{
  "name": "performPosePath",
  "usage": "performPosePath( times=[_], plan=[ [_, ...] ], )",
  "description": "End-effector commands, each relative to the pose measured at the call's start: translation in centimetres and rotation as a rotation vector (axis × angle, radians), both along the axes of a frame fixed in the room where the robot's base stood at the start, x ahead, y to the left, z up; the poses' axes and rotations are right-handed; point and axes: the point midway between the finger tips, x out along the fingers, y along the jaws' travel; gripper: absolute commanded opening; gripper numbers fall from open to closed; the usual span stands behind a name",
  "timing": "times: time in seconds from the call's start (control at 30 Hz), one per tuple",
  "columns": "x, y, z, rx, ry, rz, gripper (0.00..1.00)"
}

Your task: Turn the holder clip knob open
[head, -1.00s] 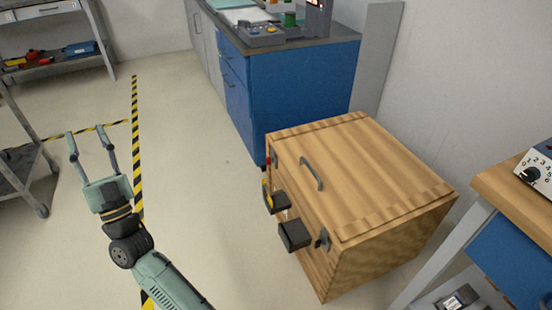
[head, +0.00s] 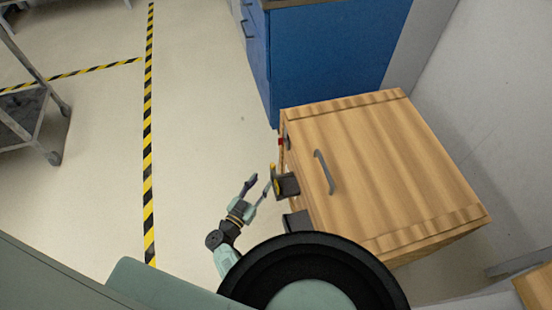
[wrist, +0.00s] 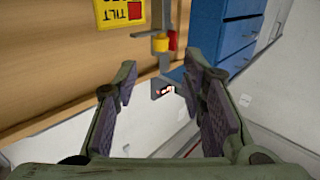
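In the wrist view a small yellow knob (wrist: 160,43) with a red part (wrist: 173,40) beside it sits on a grey upright bracket at the wooden crate's (wrist: 60,70) face. I take it for the holder clip knob. My gripper (wrist: 160,78) is open and empty, its fingers apart below the knob and not touching it. In the head view my gripper (head: 259,186) is just left of the crate (head: 370,165), near a yellow part (head: 273,175) and a dark block (head: 288,185). The knob cannot be told apart clearly there.
A yellow "TILT" label (wrist: 122,10) is on the crate face. A blue cabinet (head: 330,50) stands behind the crate, and a white wall (head: 490,120) is to the right. The floor (head: 200,130) left of the crate is clear. A grey cart (head: 42,120) stands far left.

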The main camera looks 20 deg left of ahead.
Motion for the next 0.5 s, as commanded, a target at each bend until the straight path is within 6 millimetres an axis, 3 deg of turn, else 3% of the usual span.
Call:
performPosePath(
  times=[0.3, 0.5],
  plan=[
    [6.1, -1.1, 0.0, 0.002, -0.004, 0.001, 0.38],
    [8.6, -1.6, 0.1, 0.003, -0.005, 0.001, 0.38]
  ],
)
